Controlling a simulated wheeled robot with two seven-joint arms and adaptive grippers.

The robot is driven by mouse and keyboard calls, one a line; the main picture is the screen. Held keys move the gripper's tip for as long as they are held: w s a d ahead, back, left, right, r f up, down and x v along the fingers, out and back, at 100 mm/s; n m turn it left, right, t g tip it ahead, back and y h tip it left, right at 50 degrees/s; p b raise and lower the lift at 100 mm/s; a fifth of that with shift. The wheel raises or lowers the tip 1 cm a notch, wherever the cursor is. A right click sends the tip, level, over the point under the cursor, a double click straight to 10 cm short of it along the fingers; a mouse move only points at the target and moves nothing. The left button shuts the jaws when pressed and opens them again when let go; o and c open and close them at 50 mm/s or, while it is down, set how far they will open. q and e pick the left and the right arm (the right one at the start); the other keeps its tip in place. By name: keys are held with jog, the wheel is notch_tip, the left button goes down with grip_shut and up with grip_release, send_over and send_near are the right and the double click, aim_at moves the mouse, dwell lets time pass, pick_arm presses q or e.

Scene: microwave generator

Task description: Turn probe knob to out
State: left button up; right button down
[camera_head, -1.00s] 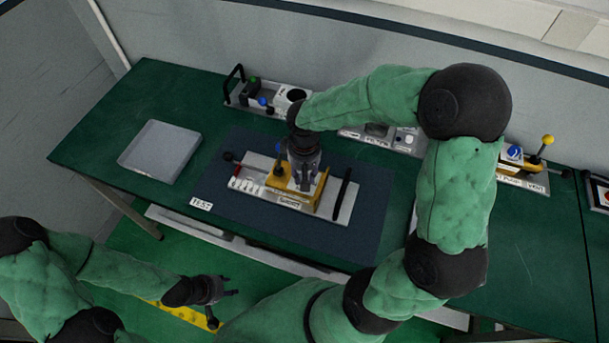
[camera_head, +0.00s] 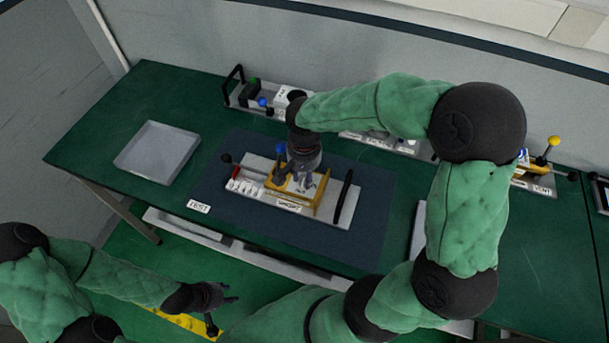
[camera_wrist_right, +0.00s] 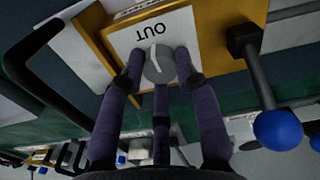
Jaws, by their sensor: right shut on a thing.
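The probe knob (camera_wrist_right: 159,65) is a round grey knob with a white pointer line, on a white plate (camera_wrist_right: 190,35). The label OUT shows upside down just above it in the right wrist view, and the pointer leans toward that label. My right gripper (camera_wrist_right: 158,68) is shut on the knob, with a finger on either side. In the head view my right gripper (camera_head: 303,184) reaches down onto the yellow-framed fixture (camera_head: 318,205) and hides the knob. My left gripper (camera_head: 231,293) is empty, low at the left, with its fingers apart, away from the fixture.
A blue-ball lever (camera_wrist_right: 278,130) stands close beside my right gripper. A black handle (camera_head: 346,188) rises at the fixture's right end. An empty grey tray (camera_head: 158,150) lies left on the green table (camera_head: 90,128). Other panels stand along the back.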

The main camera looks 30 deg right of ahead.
aim_at(304, 178)
dwell(0.5)
jog(key=c, duration=0.9)
grip_release()
jog(key=shift+w+r, duration=0.1)
notch_tip(304, 178, up, 12)
